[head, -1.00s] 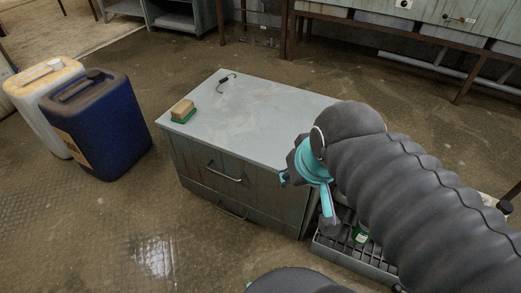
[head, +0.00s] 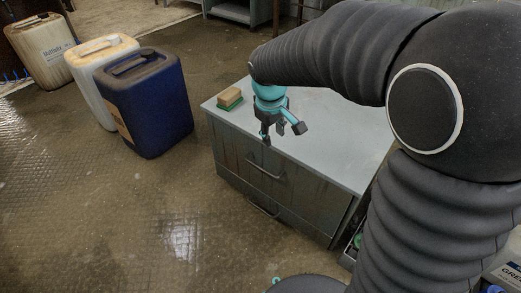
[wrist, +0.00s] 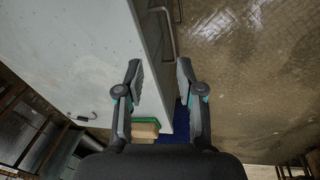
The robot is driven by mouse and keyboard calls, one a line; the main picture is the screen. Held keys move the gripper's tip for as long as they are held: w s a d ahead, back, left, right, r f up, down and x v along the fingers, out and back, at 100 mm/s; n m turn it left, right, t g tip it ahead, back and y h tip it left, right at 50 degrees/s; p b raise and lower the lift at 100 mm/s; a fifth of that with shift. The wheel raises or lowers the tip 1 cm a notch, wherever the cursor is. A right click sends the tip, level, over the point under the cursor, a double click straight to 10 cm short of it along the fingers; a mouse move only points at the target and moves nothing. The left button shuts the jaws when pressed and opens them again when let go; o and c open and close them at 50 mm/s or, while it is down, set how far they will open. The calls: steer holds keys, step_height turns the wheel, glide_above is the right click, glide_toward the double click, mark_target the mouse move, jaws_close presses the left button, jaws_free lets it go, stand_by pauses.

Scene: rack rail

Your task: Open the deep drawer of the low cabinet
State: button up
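The low grey cabinet (head: 310,140) stands in the middle of the head view. Its front has two shut drawers, with an upper bar handle (head: 265,171) and a lower bar handle (head: 263,208). My gripper (head: 283,134) points down near the cabinet's front top edge, above the upper handle, open and empty. In the wrist view, the open fingers (wrist: 158,68) straddle the cabinet's front edge, and a bar handle (wrist: 169,38) shows beyond the tips. Most of the lower drawer front is hidden in the wrist view.
A sponge with a green base (head: 230,98) lies on the cabinet top near its left corner. A blue jerrycan (head: 148,105) and a white jerrycan (head: 90,90) stand left of the cabinet. The wet floor in front of the cabinet is clear.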

steer(key=n, duration=0.2)
glide_above(261, 168)
steer(key=s+a, duration=0.1)
steer(key=s, duration=0.2)
steer(key=s+x, duration=0.1)
steer(key=x, duration=0.4)
steer(key=a+f, duration=0.1)
steer(key=shift+h, duration=0.3)
steer(key=b+x, duration=0.2)
steer(key=x, duration=1.2)
jaws_close()
steer(key=shift+w+a, duration=0.1)
steer(key=shift+a, duration=0.05)
